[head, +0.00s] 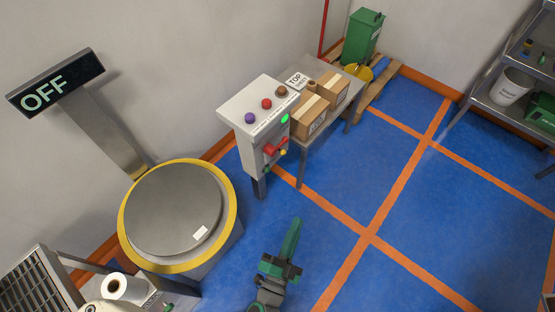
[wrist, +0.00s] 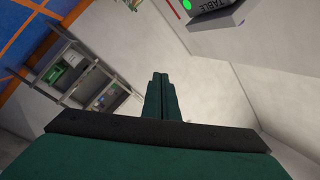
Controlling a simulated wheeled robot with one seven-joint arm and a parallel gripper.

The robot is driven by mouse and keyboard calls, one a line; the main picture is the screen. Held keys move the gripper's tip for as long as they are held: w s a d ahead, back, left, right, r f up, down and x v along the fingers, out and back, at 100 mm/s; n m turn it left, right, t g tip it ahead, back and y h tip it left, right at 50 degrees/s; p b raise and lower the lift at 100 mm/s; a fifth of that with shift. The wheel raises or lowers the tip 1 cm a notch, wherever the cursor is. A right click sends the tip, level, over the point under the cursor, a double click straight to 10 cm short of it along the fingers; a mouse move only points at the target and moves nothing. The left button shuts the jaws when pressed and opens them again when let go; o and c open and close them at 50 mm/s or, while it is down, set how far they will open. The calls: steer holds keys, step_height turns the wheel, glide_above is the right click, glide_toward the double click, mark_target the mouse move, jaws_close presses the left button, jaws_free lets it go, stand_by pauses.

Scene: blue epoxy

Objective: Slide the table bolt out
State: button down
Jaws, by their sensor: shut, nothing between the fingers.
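A grey control box (head: 256,112) on legs stands in the middle of the head view. It has purple, red and brown buttons on its sloped top, a lit green indicator (head: 285,118) and a red handle (head: 274,147) on its front. I cannot tell for certain which part is the table bolt. In the wrist view, a panel edge (wrist: 228,18) with a label reading "TABLE" and a green light shows at the top. My gripper (head: 293,224) is in front of and below the box, apart from it. Its green fingers (wrist: 162,85) are together and empty.
A round scale (head: 172,210) with a yellow rim and an "OFF" display (head: 55,85) stands at left. Behind the box a table carries cardboard boxes (head: 309,115). A green bin (head: 363,36) and shelves (head: 485,95) stand further back. The blue floor at right is clear.

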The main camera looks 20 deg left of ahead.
mark_target(284, 153)
steer(key=w+a+f+m+g+h, duration=0.1)
steer(key=w+a+f+m+g, duration=0.1)
steer(key=w+a+f+m, duration=0.3)
steer(key=w+a+f+m+g, duration=0.1)
steer(key=w+a+f+m, duration=0.3)
steer(key=w+a, duration=0.6)
steer(key=a+f, duration=0.2)
steer(key=a, duration=0.1)
steer(key=shift+w+f+m+g+h, duration=0.15)
steer(key=shift+f+m+g+h, duration=0.1)
steer(key=shift+m+g+h, duration=0.15)
steer(key=x, duration=1.4)
steer(key=shift+w+d+r, duration=0.1)
steer(key=shift+w+d, duration=0.15)
steer(key=shift+w, duration=0.4)
steer(key=shift+w+d+f, duration=0.1)
steer(key=shift+w+d, duration=0.1)
steer(key=shift+w, duration=0.4)
steer(key=shift+w+d+r, duration=0.1)
steer(key=shift+w+d, duration=0.15)
steer(key=shift+w, duration=0.4)
